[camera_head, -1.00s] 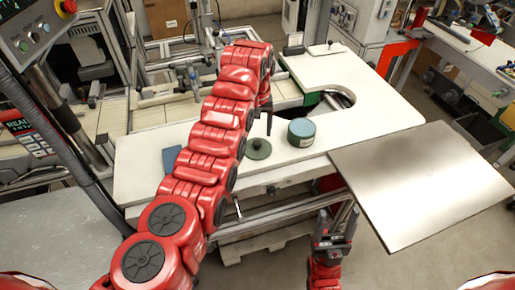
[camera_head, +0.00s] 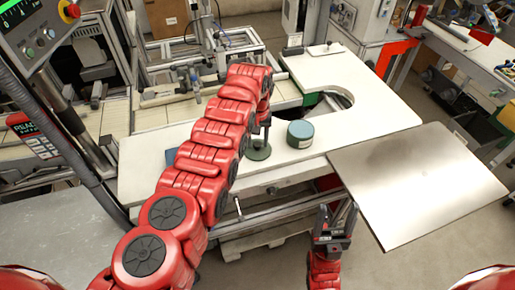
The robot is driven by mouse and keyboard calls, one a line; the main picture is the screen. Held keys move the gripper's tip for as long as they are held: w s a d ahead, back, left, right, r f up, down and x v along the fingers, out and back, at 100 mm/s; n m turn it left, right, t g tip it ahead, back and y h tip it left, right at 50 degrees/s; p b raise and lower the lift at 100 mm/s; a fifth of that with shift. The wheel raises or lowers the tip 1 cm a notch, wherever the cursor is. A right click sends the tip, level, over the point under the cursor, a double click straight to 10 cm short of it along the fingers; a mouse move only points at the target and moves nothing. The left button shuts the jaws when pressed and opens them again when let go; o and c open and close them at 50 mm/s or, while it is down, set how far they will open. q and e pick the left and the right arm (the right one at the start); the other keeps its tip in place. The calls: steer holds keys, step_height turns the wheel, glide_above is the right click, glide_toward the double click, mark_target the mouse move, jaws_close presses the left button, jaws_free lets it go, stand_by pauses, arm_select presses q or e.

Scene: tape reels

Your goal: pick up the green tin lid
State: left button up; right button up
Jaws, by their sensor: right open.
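The green tin lid (camera_head: 258,153) lies flat on the white table, in front of the last link of my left arm. My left gripper (camera_head: 261,141) points down right over the lid, and its dark fingers hide the lid's middle. I cannot tell whether the fingers touch the lid or are shut. A round green tin with a blue-grey top (camera_head: 300,134) stands just right of the lid. My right gripper (camera_head: 335,212) is open and empty, low in front of the table's front edge, apart from the lid.
The white table (camera_head: 375,110) has a rounded cut-out behind the tin. A bare metal plate (camera_head: 420,180) adjoins it at right. A blue item (camera_head: 170,157) is partly hidden behind my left arm. A small grey-blue block (camera_head: 293,51) sits at the back.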

arm_select(q)
jaws_close()
steer(key=shift+r, duration=0.15)
